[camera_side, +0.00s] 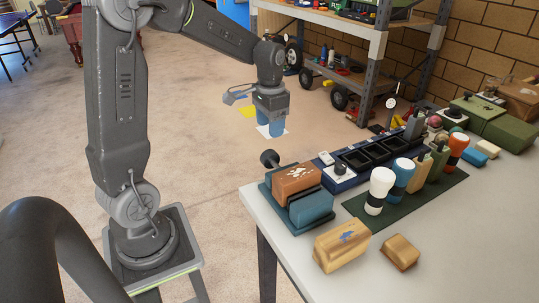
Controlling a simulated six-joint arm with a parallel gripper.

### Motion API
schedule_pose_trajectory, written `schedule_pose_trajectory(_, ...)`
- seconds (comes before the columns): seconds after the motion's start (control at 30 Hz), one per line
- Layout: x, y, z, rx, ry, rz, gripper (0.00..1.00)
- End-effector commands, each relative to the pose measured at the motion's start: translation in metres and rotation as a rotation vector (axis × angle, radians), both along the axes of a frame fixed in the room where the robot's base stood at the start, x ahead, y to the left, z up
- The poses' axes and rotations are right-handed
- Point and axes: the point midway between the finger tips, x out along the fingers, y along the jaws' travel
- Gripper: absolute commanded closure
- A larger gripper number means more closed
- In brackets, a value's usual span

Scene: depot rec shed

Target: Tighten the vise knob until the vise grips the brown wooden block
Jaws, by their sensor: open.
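The vise is blue, with its blue jaw (311,208) on the near side, and sits at the left corner of the table. The brown wooden block (297,181), with white marks on top, sits in it behind that jaw. A dark strip shows between block and jaw; I cannot tell whether they touch. The black vise knob (269,158) sticks out at the back left of the vise. My gripper (270,130) points down with blue fingertips, open and empty. It appears above and behind the knob in the picture, apart from it.
Two tan wooden blocks, a larger one (341,245) and a smaller one (400,252), lie in front of the vise. A dark blue tray (338,184) with black compartments stands right of it. Several upright bottle-like items stand on a green mat (374,219). The table's front right is clear.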

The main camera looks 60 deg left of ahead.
Motion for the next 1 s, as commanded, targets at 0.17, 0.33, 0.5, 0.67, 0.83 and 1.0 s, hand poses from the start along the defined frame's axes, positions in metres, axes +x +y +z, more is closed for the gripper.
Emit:
schedule_pose_trajectory(0.17,-0.001,0.0,-0.039,-0.003,0.006,0.0,0.42)
schedule_pose_trajectory(0.33,-0.001,0.0,-0.073,-0.002,0.004,0.0,0.42)
schedule_pose_trajectory(0.5,-0.001,0.0,-0.097,-0.001,0.002,0.0,0.42)
schedule_pose_trajectory(0.67,0.0,0.0,-0.108,0.0,0.0,0.0,0.42)
schedule_pose_trajectory(0.83,0.0,0.0,-0.111,0.001,-0.002,0.0,0.42)
schedule_pose_trajectory(1.0,0.0,0.0,-0.111,0.001,-0.002,0.0,0.43)
